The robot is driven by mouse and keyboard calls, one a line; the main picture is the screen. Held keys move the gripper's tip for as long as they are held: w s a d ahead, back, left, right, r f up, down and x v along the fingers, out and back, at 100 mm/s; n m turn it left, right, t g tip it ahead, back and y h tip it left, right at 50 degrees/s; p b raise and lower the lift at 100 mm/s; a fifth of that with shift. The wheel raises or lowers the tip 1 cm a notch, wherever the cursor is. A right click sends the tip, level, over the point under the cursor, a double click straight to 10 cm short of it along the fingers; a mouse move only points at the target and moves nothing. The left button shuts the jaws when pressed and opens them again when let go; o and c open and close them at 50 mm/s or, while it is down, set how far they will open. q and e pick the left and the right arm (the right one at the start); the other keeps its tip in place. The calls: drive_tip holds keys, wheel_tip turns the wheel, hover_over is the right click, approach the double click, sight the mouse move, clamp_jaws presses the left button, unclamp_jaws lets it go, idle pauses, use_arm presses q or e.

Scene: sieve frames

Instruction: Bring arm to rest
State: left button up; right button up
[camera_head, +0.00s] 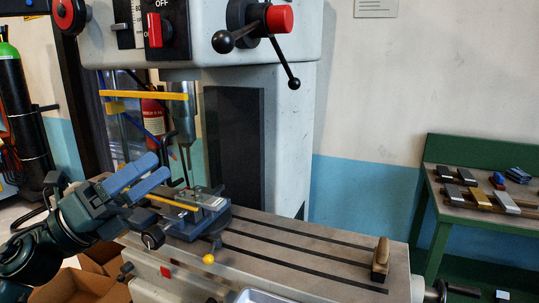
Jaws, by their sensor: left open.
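My left arm comes in from the left edge. Its gripper (158,167) has two blue fingers that stand apart with nothing between them. I cannot tell whether the gripper touches the vise. My right gripper is not in view.
A drill spindle (183,120) hangs above the vise, with a yellow bar (145,95) beside it. A wooden-handled brush (380,260) stands at the table's right end. A green bench (480,170) holds metal blocks at right. Cardboard boxes (85,284) lie below my arm.

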use_arm(q)
wheel_tip(320, 180, down, 25)
drive_tip(key=n+t+y+p, duration=0.2)
drive_tip(key=n+t+y, duration=0.4)
drive_tip(key=n+y, duration=1.3)
drive_tip(key=s+d+f+n+g+h, duration=0.3)
drive_tip(key=s+f+n+g, duration=0.5)
drive_tip(key=s+f+n, duration=0.8)
wheel_tip(320, 180, down, 4)
drive_tip(key=shift+d+r+n, duration=0.15)
drive_tip(key=shift+d+n, duration=0.45)
drive_tip(key=shift+n, duration=0.1)
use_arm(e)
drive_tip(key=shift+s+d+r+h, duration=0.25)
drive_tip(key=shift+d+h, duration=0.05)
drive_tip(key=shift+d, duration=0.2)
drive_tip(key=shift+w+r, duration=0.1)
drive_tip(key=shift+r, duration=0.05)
use_arm(q)
drive_tip(key=shift+c, duration=0.2)
